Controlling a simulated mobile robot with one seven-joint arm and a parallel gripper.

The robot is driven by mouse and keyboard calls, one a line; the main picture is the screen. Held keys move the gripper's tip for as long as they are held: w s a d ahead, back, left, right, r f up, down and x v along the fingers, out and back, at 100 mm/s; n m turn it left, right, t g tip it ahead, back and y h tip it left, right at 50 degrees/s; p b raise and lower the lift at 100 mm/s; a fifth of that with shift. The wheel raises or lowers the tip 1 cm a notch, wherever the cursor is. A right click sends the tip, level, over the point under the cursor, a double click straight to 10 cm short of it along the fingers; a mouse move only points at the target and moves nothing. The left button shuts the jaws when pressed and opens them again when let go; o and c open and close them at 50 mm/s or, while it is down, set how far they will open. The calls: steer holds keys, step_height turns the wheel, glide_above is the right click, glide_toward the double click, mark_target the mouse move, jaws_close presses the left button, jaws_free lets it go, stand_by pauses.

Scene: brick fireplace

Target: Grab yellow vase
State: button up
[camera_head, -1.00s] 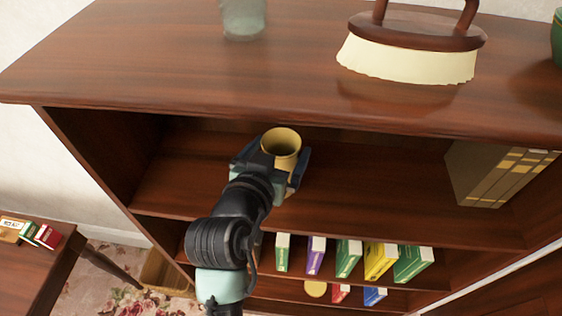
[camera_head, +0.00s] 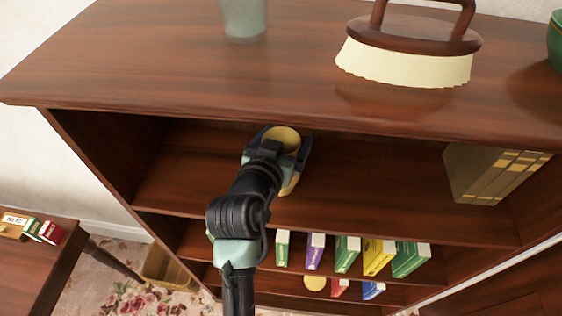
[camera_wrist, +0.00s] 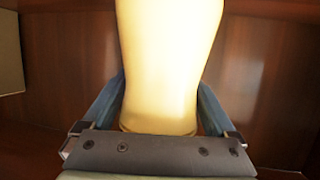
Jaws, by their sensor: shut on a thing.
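The yellow vase (camera_head: 289,182) stands on the upper shelf inside the wooden bookcase, below the overhanging top. My gripper (camera_head: 284,147) is around it, with one finger on each side. In the wrist view the vase (camera_wrist: 168,70) is large and upright between the two fingers of my gripper (camera_wrist: 163,108), and it is close to the palm. The gripper is shut on the vase. The gripper and wrist hide part of the vase in the head view, so I cannot tell whether its base touches the shelf.
The bookcase top (camera_head: 160,60) overhangs the shelf and carries a glass vase (camera_head: 243,20) and a wooden-handled brush (camera_head: 405,55). Grey books (camera_head: 490,175) stand at the shelf's right end. Several coloured books (camera_head: 345,255) stand one shelf below. The shelf between is clear.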

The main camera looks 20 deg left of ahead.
steer(key=shift+c, duration=1.4)
steer(key=shift+r+b, duration=0.15)
steer(key=shift+b, duration=0.15)
